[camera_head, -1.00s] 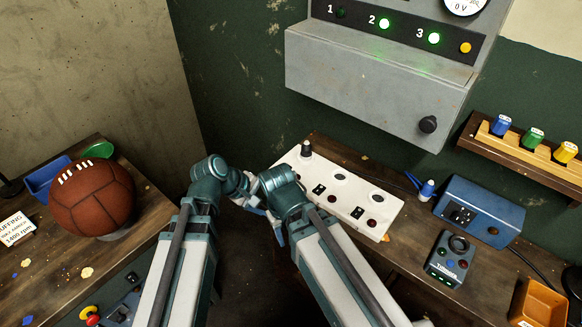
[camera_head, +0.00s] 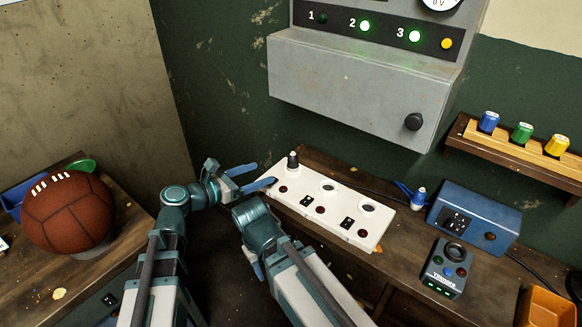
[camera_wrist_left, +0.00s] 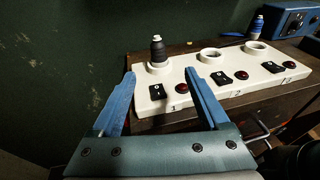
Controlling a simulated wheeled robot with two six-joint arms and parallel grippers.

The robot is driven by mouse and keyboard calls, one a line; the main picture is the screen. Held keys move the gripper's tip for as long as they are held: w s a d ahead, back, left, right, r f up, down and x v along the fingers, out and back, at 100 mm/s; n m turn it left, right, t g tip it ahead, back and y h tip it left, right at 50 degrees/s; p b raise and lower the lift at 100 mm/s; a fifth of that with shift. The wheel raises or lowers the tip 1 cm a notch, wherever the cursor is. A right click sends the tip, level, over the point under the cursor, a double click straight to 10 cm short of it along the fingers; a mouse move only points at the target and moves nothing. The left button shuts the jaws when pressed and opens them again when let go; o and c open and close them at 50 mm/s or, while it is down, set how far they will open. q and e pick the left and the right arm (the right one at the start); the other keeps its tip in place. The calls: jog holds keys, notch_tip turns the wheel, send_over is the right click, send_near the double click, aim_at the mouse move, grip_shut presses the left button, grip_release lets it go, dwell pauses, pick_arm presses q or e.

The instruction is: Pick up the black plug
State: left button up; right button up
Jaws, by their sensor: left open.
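The black plug (camera_head: 292,160) stands upright in the leftmost socket of the white panel (camera_head: 375,228). It also shows in the left wrist view (camera_wrist_left: 157,50), with a pale tip on top. My left gripper (camera_head: 264,176) is open and empty, to the left of the plug and close to the panel's left end. In the left wrist view its two blue fingers (camera_wrist_left: 158,82) are spread, with the plug beyond and between them. My right gripper (camera_head: 254,264) hangs lower, partly hidden by its own arm; its jaws do not show clearly.
The panel's other two sockets (camera_head: 328,187) are empty. A blue box (camera_head: 470,212), a small blue-and-white bottle (camera_head: 418,197) and a dark button device (camera_head: 447,268) stand to the right. A grey cabinet (camera_head: 360,100) hangs above. A leather ball (camera_head: 68,212) sits at the left.

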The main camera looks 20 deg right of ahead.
aim_at(289, 163)
pick_arm(q)
jog(key=b+x, duration=0.1)
jog(key=x, duration=0.7)
jog(key=shift+w+d+f+b, duration=0.1)
jog(key=shift+d+b, duration=0.15)
jog(key=shift+b, duration=0.1)
jog(key=x, duration=0.2)
jog(key=b+x, duration=0.1)
jog(key=x, duration=0.1)
jog(key=shift+w+d+f, duration=0.15)
jog(key=shift+w+f, duration=0.15)
jog(key=shift+w+d, duration=0.1)
jog(key=shift+d, duration=0.2)
grip_shut()
